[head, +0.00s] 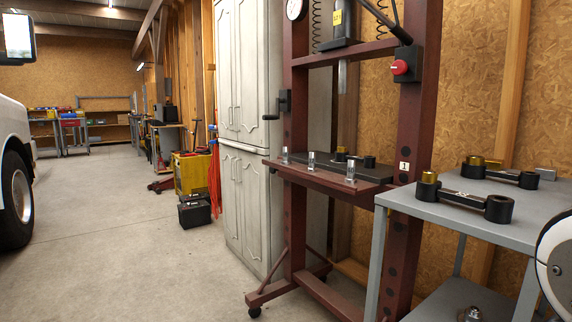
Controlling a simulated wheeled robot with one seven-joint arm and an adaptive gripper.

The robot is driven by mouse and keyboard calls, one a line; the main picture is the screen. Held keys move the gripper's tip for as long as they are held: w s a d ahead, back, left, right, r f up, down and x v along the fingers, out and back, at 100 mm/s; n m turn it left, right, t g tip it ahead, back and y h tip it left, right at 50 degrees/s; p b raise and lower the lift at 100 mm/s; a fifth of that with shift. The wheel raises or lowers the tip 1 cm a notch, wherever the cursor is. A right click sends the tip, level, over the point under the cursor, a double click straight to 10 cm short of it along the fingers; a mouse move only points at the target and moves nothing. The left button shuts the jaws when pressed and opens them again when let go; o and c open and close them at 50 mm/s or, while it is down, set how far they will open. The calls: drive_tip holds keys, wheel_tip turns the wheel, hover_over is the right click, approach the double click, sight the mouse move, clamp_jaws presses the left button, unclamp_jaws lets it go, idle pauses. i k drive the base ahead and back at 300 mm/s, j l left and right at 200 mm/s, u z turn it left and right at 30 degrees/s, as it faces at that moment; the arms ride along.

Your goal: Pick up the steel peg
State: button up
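Three short steel pegs stand upright along the front of the dark red press's bed: a left one (285,155), a middle one (311,160) and a right one (351,171). They look alike, and I cannot tell which one the task means. Nothing touches them from above. My gripper is not in view. Only a white and black rounded part of my arm shows at the right edge, well apart from the pegs.
The press frame (297,100) has a ram (342,77) hanging over its bed. Black link parts with brass pieces (465,198) lie on the grey table (420,205) at right. Pale cabinets (241,130) stand left of the press. A black toolbox (195,210) sits on open floor.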

sight(350, 178)
drive_tip(key=i+j+z, duration=0.15)
drive_tip(key=i+j, duration=0.3)
drive_tip(key=j, duration=0.15)
drive_tip(key=j+z, duration=0.3)
drive_tip(key=j, duration=1)
